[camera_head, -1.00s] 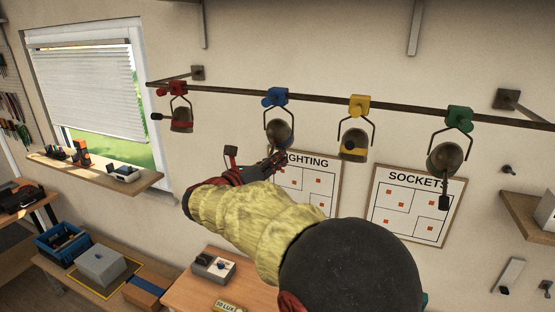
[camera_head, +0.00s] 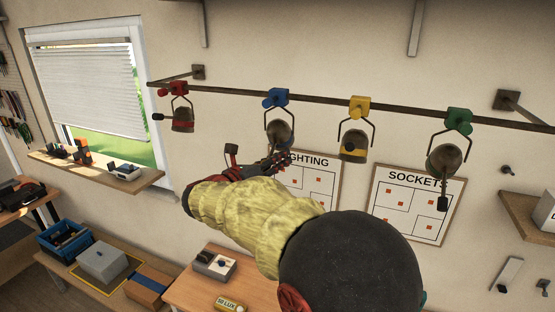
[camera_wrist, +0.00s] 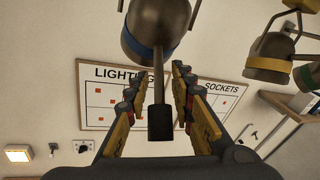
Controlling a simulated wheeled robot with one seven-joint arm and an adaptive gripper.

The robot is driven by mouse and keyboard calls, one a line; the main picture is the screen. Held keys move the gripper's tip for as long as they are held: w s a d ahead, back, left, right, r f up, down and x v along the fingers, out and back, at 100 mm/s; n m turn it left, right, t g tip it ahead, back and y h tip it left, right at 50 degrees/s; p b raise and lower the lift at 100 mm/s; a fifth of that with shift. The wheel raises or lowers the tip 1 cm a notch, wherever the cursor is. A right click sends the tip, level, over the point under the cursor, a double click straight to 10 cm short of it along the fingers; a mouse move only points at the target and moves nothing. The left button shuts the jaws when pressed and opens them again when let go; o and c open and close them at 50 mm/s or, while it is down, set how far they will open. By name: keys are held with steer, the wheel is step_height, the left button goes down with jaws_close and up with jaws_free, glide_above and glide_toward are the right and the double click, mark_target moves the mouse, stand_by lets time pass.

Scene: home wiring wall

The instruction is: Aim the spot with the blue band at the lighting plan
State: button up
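The spot with the blue band (camera_head: 280,134) hangs in a bracket under a blue clamp (camera_head: 276,97) on the rail. The wrist view shows its grey-brown body (camera_wrist: 159,16), its blue band (camera_wrist: 148,46) and a rod handle with a black grip (camera_wrist: 160,123). My gripper (camera_head: 277,161) is just below this spot. In the wrist view my gripper (camera_wrist: 157,85) is open, its fingers on either side of the handle, with no clear contact. The lighting plan (camera_head: 312,188) is on the wall behind, partly hidden by my arm; it also shows in the wrist view (camera_wrist: 100,117).
Other spots hang on the rail (camera_head: 412,108): red (camera_head: 182,118) at left, yellow (camera_head: 354,147) and green (camera_head: 444,160) at right. The sockets plan (camera_head: 410,218) is right of the lighting plan. A workbench (camera_head: 190,290) stands below.

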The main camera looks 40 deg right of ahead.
steer(key=shift+a, duration=0.1)
steer(key=s+a, duration=0.1)
steer(key=a, duration=1)
steer(key=shift+s+a+r, duration=0.2)
steer(key=shift+s+a, duration=0.1)
steer(key=shift+a, duration=0.05)
